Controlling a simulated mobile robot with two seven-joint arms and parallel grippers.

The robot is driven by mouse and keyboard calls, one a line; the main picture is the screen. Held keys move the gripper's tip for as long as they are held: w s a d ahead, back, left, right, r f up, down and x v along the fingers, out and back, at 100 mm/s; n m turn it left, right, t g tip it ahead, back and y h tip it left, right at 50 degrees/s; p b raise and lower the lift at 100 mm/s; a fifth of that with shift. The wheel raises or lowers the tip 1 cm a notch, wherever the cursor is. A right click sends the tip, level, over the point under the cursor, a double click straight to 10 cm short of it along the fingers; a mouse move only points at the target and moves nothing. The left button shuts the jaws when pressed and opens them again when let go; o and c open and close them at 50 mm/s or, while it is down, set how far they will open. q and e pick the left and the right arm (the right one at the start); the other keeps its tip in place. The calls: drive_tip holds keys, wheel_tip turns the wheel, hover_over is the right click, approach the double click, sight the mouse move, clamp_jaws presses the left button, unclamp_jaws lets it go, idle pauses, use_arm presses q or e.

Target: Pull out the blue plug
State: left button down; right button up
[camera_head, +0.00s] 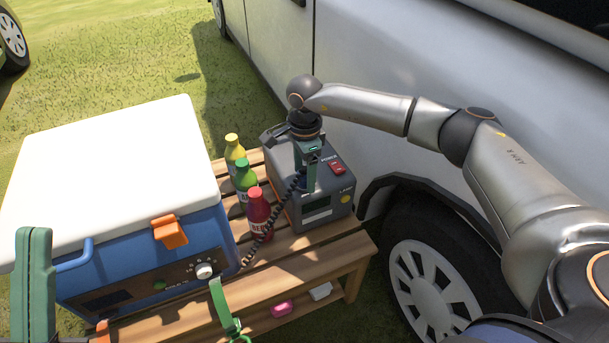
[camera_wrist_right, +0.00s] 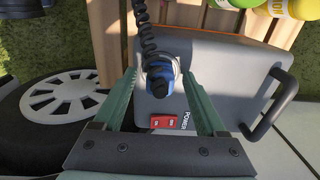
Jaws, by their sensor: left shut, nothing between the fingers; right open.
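The blue plug (camera_wrist_right: 166,84) is in the top of the grey power box (camera_wrist_right: 218,75), with a black coiled cord (camera_wrist_right: 148,35) running from it. In the head view the plug is mostly hidden by my right gripper (camera_head: 304,183), which points down over the box (camera_head: 283,150). In the right wrist view my right gripper (camera_wrist_right: 160,76) is open, with one green finger on each side of the plug; I cannot tell whether they touch it. My left gripper (camera_head: 33,240) is shut and empty at the left edge, in front of the cooler.
A blue cooler (camera_head: 205,235) with a white lid stands left on the wooden bench (camera_head: 345,255). Yellow (camera_head: 234,150), green (camera_head: 245,180) and red (camera_head: 259,208) bottles stand between cooler and box. A red power switch (camera_head: 337,167) is beside the plug. A silver vehicle (camera_head: 400,60) stands close behind.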

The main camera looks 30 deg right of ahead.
sight(305, 168)
idle(0.6)
clamp_jaws()
idle(0.6)
idle(0.4)
drive_tip(key=shift+r+p, duration=2.55)
drive_tip(key=shift+r, duration=0.45)
